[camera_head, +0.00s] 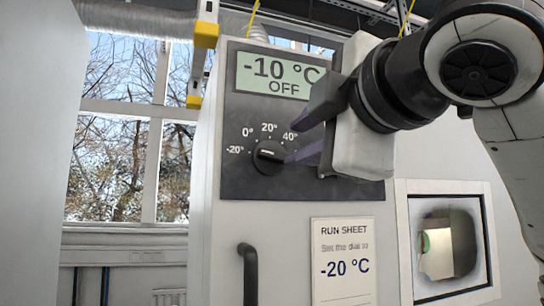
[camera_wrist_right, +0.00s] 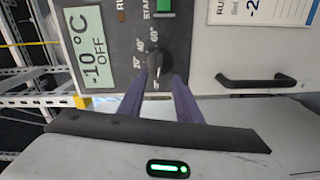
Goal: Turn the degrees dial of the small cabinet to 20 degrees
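The small cabinet's dark panel (camera_head: 235,185) carries a black round dial (camera_head: 270,157) with marks -20°, 0°, 20° and 40° in view; further marks are hidden by my gripper. A pale line shows on the knob, but I cannot tell exactly which mark it points to. The display (camera_head: 270,76) reads -10 °C, OFF. My right gripper (camera_head: 287,144) is open, its purple fingers at the right side of the dial. In the right wrist view, the dial (camera_wrist_right: 154,62) lies at the fingertips (camera_wrist_right: 168,83), with a gap between them; contact is unclear. My left gripper is not in view.
A run sheet (camera_head: 343,260) below the panel reads "Set the dial to -20 °C". A black handle (camera_head: 248,275) stands out from the cabinet front. A framed window opening (camera_head: 445,245) is at the right. A green button (camera_wrist_right: 164,5) shows in the wrist view.

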